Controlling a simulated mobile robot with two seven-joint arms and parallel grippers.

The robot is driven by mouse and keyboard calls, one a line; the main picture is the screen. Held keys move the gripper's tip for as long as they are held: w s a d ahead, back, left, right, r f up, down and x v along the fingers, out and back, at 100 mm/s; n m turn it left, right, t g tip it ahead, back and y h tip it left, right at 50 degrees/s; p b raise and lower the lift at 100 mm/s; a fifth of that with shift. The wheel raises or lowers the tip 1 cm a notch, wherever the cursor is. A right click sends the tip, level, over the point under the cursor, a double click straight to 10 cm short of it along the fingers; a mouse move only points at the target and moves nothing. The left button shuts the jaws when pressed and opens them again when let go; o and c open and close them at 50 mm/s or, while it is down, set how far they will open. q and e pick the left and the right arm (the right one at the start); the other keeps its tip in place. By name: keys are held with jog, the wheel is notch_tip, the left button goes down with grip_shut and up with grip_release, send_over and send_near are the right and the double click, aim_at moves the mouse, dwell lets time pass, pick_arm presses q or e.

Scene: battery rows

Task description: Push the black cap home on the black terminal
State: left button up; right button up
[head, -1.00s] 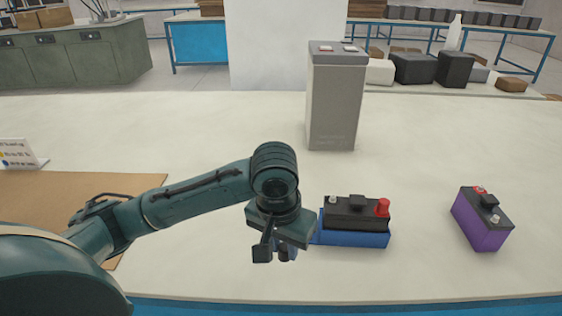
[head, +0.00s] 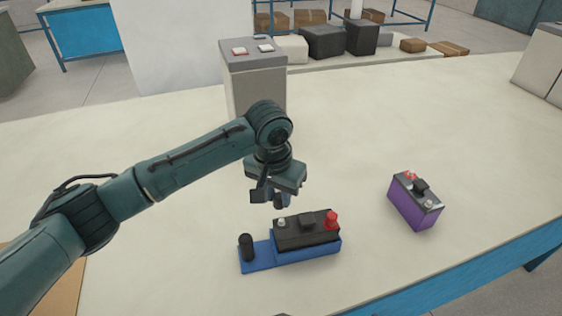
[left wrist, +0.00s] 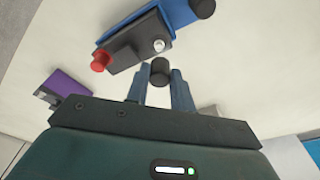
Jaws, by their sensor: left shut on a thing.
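A black battery (head: 305,232) sits in a blue tray (head: 257,258). Its left end has a bare silver terminal (head: 281,222) and its right end a red cap (head: 332,220). My left gripper (head: 278,200) is shut on a black cap, which shows between its fingertips in the left wrist view (left wrist: 160,71). In the head view the gripper appears just above and behind the silver terminal, apart from it. The bare terminal also shows in the left wrist view (left wrist: 158,45), close to the held cap. My right gripper is not in view.
A black cylinder (head: 246,247) stands on the tray's left end. A purple battery (head: 413,204) stands to the right. A tall grey block (head: 256,80) stands behind my arm. The table between the batteries and in front is clear.

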pick_arm(q)
jog(key=shift+w+d+r, duration=0.1)
jog(key=shift+w+d, duration=0.25)
jog(key=shift+w, duration=0.05)
jog(key=shift+s+f+b, duration=0.2)
jog(key=shift+f+b, duration=0.25)
jog(key=shift+f, duration=0.25)
notch_tip(320, 180, down, 2)
jog(key=shift+b, duration=0.85)
jog(key=shift+f+b, duration=0.45)
jog(key=shift+b, duration=0.2)
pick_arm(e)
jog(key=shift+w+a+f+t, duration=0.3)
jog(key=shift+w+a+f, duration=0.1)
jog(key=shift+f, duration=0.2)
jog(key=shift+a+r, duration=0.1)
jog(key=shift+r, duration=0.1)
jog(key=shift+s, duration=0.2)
pick_arm(q)
jog(key=shift+r, duration=0.1)
jog(key=shift+p, duration=0.7)
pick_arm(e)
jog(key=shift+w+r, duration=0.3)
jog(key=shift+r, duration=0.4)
